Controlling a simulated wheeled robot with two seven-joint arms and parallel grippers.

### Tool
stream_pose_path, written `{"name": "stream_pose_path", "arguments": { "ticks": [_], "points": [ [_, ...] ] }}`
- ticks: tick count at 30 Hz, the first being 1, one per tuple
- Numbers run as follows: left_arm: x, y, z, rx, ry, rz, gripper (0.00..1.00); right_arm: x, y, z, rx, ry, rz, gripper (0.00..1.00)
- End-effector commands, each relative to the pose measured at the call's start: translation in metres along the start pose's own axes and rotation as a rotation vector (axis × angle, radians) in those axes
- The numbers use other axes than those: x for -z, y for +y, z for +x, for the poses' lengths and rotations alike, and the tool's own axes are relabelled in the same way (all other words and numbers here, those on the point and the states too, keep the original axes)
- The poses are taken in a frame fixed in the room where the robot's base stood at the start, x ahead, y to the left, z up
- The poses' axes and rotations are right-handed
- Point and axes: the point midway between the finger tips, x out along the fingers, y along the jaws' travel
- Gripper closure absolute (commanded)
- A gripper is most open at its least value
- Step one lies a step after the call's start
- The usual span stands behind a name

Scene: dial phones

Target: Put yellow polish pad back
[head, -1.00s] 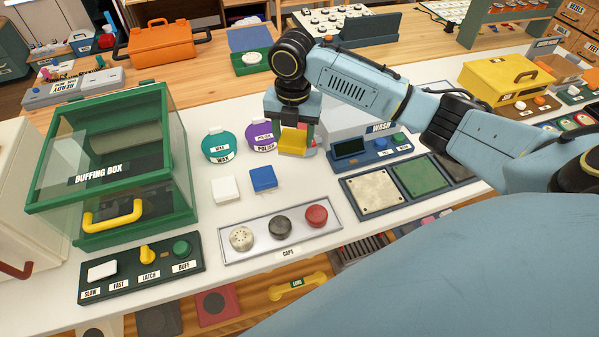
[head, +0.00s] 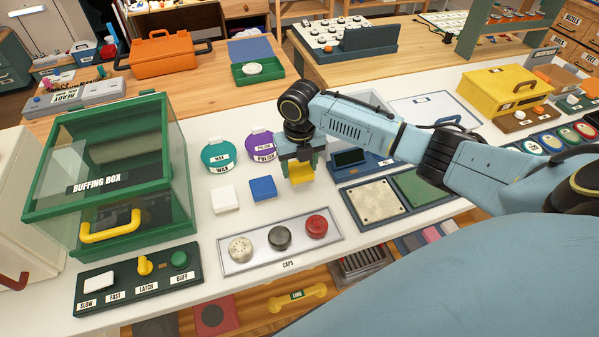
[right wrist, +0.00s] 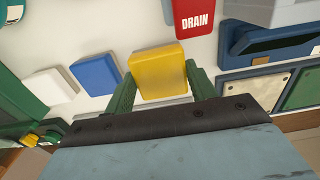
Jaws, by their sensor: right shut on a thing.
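The yellow polish pad (head: 301,174) is held between the green fingers of my right gripper (head: 299,166). It is to the right of the blue pad (head: 263,188), about in line with the blue and white pads (head: 225,200). In the right wrist view the yellow pad (right wrist: 158,70) sits between the two fingers of the gripper (right wrist: 160,80), beside the blue pad (right wrist: 96,75) and apart from it. I cannot tell whether its underside touches the white table. My left gripper is not in view.
The purple polish tin (head: 261,145) and teal wax tin (head: 218,154) stand behind the pads. The caps tray (head: 250,262) lies in front. A red drain block (right wrist: 194,18) and blue wash panel (head: 370,170) are close on the right. The green buffing box (head: 110,175) is at left.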

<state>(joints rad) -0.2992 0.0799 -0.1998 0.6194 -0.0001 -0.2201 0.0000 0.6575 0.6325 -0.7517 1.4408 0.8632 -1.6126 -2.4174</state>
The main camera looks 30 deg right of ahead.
Motion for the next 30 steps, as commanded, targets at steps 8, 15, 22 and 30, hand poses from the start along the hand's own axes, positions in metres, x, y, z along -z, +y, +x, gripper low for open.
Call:
{"name": "stream_pose_path", "arguments": {
  "ticks": [8,15,22,30],
  "points": [
    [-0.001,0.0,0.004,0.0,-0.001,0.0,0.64,0.0,0.0,0.027,0.0,0.0,0.0,0.66],
    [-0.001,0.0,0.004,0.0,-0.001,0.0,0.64,0.0,0.0,0.029,0.001,0.001,0.0,0.66],
    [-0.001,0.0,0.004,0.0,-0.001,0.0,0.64,0.001,0.0,0.03,0.001,0.001,0.0,0.23],
    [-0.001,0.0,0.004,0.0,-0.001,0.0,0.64,0.001,0.0,0.029,0.0,0.001,0.0,0.23]
  ]
}}
